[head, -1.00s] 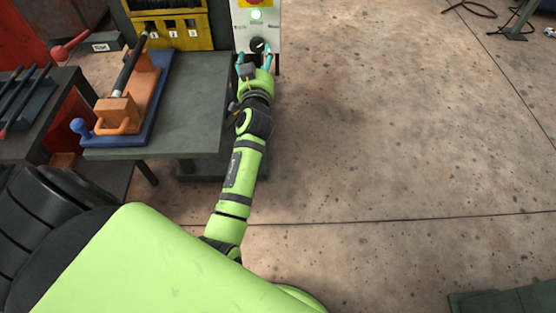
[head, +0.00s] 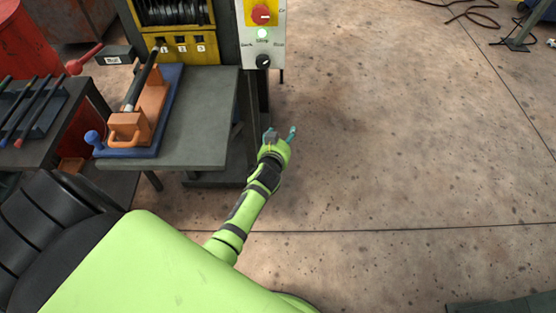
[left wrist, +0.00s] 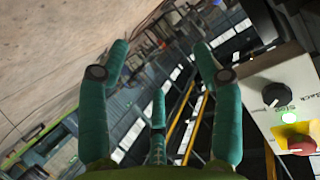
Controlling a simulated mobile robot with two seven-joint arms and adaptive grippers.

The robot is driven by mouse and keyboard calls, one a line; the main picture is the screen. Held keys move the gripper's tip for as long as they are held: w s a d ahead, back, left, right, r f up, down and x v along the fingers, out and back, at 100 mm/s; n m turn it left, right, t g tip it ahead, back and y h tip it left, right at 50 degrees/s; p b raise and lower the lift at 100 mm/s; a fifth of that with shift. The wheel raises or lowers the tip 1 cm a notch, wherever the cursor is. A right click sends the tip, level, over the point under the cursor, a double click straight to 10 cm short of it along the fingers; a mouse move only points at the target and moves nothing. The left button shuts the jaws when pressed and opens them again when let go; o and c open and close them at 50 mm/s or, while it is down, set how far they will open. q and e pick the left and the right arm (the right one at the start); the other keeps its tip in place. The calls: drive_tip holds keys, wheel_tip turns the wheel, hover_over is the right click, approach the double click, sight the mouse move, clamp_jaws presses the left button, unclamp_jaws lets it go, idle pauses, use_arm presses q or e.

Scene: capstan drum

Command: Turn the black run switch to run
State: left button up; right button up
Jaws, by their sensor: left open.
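The black run switch (head: 263,62) is a round knob on a pale panel (head: 275,22), below a green lamp (head: 262,33). Its white mark points up and right, toward the right-hand label. In the left wrist view the knob (left wrist: 278,95) is at the right, with its mark toward the lower left. My left gripper (head: 280,133) is open and empty, below and a little right of the panel, clear of the knob. Its teal fingers (left wrist: 161,55) are spread in the left wrist view, with nothing between them. My right gripper is out of view.
A grey table (head: 203,125) to the left carries an orange lever fixture (head: 140,115) on a blue base. The floor (head: 400,130) to the right is mostly clear.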

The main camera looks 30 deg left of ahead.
use_arm(q)
drive_tip(key=s+d+f+m+g+h+p, duration=0.1)
drive_tip(key=s+d+f, duration=0.4)
drive_tip(key=s+f, duration=0.6)
drive_tip(key=shift+f+m+g+h+p, duration=0.3)
drive_tip(key=shift+f+g+h+p, duration=0.55)
drive_tip(key=shift+g+p, duration=0.4)
drive_tip(key=s+f+g, duration=0.2)
drive_tip(key=s+f, duration=0.3)
drive_tip(key=s, duration=0.7)
drive_tip(key=s+d+f+g+h, duration=0.1)
drive_tip(key=s+f+g, duration=0.2)
drive_tip(key=s, duration=0.9)
drive_tip(key=s+f+m+g, duration=0.1)
drive_tip(key=s+f+g, duration=0.2)
drive_tip(key=s+f, duration=0.6)
drive_tip(key=s, duration=0.4)
drive_tip(key=shift+d, duration=0.3)
drive_tip(key=shift+w+h, duration=0.1)
drive_tip(key=shift+h, duration=0.15)
drive_tip(key=c, duration=0.5)
